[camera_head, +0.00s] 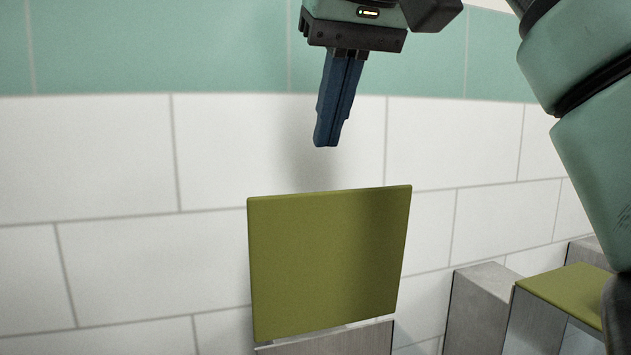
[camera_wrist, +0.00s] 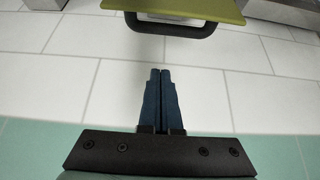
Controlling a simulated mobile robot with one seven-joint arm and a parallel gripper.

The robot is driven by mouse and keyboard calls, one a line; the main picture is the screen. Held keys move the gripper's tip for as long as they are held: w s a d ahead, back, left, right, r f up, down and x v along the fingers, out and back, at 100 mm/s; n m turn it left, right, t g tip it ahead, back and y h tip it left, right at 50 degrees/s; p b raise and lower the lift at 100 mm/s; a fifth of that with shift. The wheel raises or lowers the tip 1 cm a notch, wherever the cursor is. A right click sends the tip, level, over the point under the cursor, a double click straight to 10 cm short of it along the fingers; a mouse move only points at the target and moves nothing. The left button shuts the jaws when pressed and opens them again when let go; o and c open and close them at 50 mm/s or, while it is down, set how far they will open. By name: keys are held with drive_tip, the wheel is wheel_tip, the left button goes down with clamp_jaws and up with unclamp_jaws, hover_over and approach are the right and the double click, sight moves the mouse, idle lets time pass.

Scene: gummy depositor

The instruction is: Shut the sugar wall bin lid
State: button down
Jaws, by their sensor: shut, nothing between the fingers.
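An olive-green lid (camera_head: 330,262) stands raised, nearly upright, above a grey metal bin (camera_head: 340,341) at the bottom of the head view. No label shows, so I cannot read which bin it is. In the wrist view the lid's edge (camera_wrist: 200,8) crosses the top, with a dark bar handle (camera_wrist: 172,27) on it. The handle is hidden in the head view. My gripper (camera_head: 327,141), with blue fingers, points down above the lid's top edge, apart from it. In the wrist view its fingertips (camera_wrist: 160,73) are together and empty, short of the handle.
A tiled wall (camera_head: 90,150), white below and green above, stands behind the lid. Another grey bin (camera_head: 478,305) and a lower, flatter olive-green lid (camera_head: 568,290) are at the lower right. My arm fills the upper right. The space left of the raised lid is clear.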

sight(327, 191)
drive_tip(key=p+x, duration=0.3)
drive_tip(key=x, duration=0.6)
drive_tip(key=s, duration=0.1)
drive_tip(key=s+d+p, duration=0.1)
drive_tip(key=s, duration=0.1)
drive_tip(key=shift+s+d+r, duration=0.1)
drive_tip(key=shift+s+r, duration=0.1)
drive_tip(key=shift+s, duration=0.1)
drive_tip(key=shift+s, duration=0.15)
